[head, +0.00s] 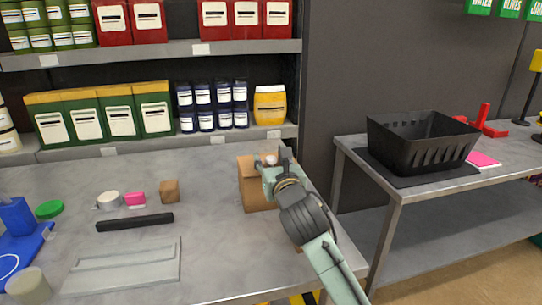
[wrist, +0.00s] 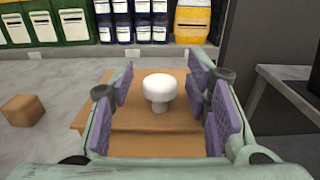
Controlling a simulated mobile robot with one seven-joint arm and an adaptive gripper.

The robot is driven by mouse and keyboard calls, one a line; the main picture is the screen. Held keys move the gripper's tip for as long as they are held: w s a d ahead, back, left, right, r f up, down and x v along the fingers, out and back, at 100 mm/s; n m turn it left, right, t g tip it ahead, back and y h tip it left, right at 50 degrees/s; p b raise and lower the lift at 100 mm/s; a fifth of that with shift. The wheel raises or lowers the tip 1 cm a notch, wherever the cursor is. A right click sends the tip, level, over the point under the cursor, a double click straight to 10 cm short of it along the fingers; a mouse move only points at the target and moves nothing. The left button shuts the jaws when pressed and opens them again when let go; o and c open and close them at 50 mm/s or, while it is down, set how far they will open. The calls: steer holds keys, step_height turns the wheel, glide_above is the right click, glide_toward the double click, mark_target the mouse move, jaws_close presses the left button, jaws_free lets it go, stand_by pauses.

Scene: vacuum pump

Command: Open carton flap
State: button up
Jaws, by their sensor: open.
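The brown carton (head: 254,192) stands on the grey table, partly hidden behind my gripper and arm in the head view. In the wrist view, the carton's top flap (wrist: 132,118) shows below and between my fingers, with a white round knob (wrist: 159,88) standing up from it. My gripper (wrist: 165,98) is open, with its purple finger pads on either side of the knob and a gap on both sides. In the head view, my gripper (head: 275,165) is over the carton's top. Whether the flap is raised at all is hard to tell.
A small brown block (head: 169,190), a black bar (head: 135,222) and a grey panel (head: 125,266) lie on the table to the left. Shelves with green boxes and a yellow jar (head: 270,105) stand behind. A black basket (head: 420,140) is on the right table.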

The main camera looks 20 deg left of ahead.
steer(key=shift+c, duration=0.6)
jaws_close()
stand_by(0.3)
